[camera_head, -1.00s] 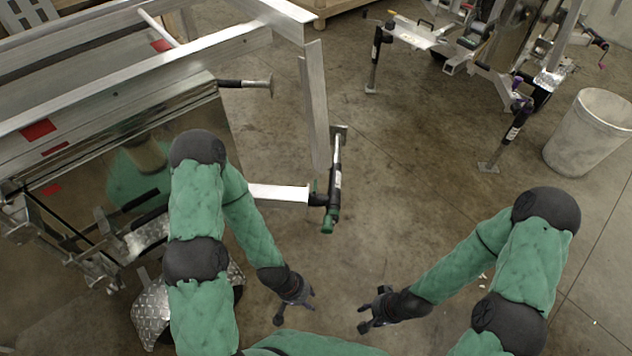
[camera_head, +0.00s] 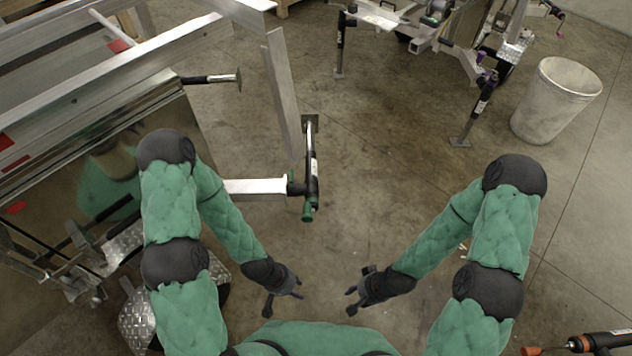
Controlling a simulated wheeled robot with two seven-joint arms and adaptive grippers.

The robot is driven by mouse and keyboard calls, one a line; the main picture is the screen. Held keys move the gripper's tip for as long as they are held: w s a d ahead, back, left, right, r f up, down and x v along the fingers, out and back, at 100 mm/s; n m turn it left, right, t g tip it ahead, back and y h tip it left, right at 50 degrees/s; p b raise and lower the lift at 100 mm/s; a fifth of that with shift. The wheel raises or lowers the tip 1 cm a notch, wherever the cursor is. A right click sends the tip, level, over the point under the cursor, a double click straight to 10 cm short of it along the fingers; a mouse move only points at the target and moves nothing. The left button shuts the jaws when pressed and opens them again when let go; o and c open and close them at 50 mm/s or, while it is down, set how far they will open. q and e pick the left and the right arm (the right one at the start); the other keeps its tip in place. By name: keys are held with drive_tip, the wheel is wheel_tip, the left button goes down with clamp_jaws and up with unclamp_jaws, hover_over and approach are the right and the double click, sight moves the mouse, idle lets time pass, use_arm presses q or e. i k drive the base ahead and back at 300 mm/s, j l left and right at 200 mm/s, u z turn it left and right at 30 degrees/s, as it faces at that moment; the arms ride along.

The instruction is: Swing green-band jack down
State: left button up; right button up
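The green-band jack (camera_head: 312,170) sits at the end of a short pale arm (camera_head: 255,186) of the near left trailer. It appears to lie roughly level, with its foot plate (camera_head: 310,124) pointing away from me and its green-banded end (camera_head: 308,212) towards me. My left gripper (camera_head: 283,297) is open and empty, nearer to me than the jack and slightly left of its green end. My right gripper (camera_head: 358,291) is open and empty, nearer to me and to the right of the jack. Neither gripper touches it.
The near trailer's aluminium frame (camera_head: 281,95) rises behind the jack. Another jack (camera_head: 212,79) sticks out level from that trailer. A second trailer (camera_head: 440,35) with upright jacks stands at the back, beside a pale bin (camera_head: 556,100). An orange-and-black item (camera_head: 590,342) shows at lower right. The floor right of the jack is clear.

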sight(310, 188)
drive_tip(key=i+l+u, duration=0.1)
drive_tip(key=i+l, duration=0.2)
drive_tip(key=i+l+u, duration=0.15)
drive_tip(key=i+l, duration=0.15)
drive_tip(key=l, duration=0.25)
drive_tip(key=i+l+u, duration=0.1)
drive_tip(key=i+l, duration=0.15)
drive_tip(key=l, duration=0.2)
drive_tip(key=i+l+u, duration=0.35)
drive_tip(key=i+l, duration=0.4)
drive_tip(key=l, duration=0.15)
